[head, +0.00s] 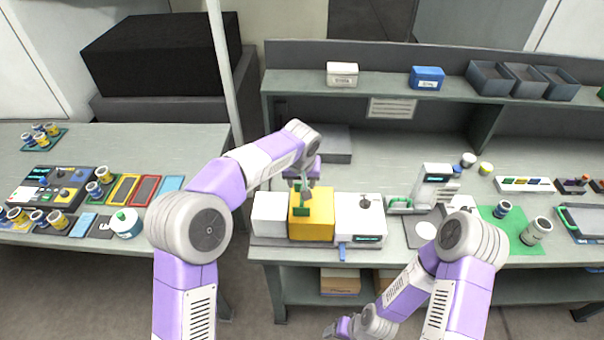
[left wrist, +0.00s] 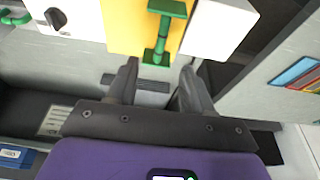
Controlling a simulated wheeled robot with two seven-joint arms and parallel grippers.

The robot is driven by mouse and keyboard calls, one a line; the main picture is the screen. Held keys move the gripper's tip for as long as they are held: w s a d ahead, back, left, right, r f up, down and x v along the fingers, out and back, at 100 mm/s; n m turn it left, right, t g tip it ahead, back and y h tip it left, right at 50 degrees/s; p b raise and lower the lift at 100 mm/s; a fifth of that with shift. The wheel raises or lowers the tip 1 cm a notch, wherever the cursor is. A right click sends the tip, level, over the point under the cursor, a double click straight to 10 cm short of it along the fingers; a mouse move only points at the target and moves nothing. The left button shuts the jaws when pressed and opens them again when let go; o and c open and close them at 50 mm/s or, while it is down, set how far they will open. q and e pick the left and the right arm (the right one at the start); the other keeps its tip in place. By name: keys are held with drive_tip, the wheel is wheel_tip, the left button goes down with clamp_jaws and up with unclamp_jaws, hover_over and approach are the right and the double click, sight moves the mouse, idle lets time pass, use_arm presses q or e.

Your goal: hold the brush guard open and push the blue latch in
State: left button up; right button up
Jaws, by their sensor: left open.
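A yellow block (head: 312,228) with a green handle (head: 300,210) stands between two white blocks on the bench; it appears to be the brush guard. A small blue tab (head: 342,252), apparently the latch, sticks out at the front below the right white block. My left gripper (head: 305,190) is above the back of the yellow block. In the left wrist view my left gripper (left wrist: 160,76) is open and empty, its fingertips just short of the green handle (left wrist: 160,42). My right gripper (head: 342,328) is low, in front of the bench; its fingers are too unclear to read.
The right white block (head: 360,228) carries a dark knob and a display. A white device (head: 434,188) and a green mat (head: 520,240) lie to the right. A shelf (head: 300,82) runs behind. A post (head: 225,80) stands left of the bench.

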use_arm(q)
drive_tip(key=shift+s+r, duration=0.2)
drive_tip(key=shift+s, duration=0.05)
drive_tip(key=shift+s+f+b, duration=0.2)
drive_tip(key=shift+s+b, duration=0.05)
drive_tip(key=shift+b, duration=0.05)
drive_tip(key=b+x, duration=0.2)
drive_tip(key=x, duration=0.2)
drive_tip(key=shift+w+f, duration=0.1)
drive_tip(key=shift+f, duration=0.15)
drive_tip(key=shift+b+x, duration=0.55)
drive_tip(key=shift+x, duration=1.3)
use_arm(e)
drive_tip(key=shift+s+f, duration=0.25)
drive_tip(key=shift+f, duration=0.65)
drive_tip(key=shift+s+f, duration=0.25)
drive_tip(key=shift+f, duration=0.6)
use_arm(q)
drive_tip(key=shift+c, duration=0.3)
clamp_jaws()
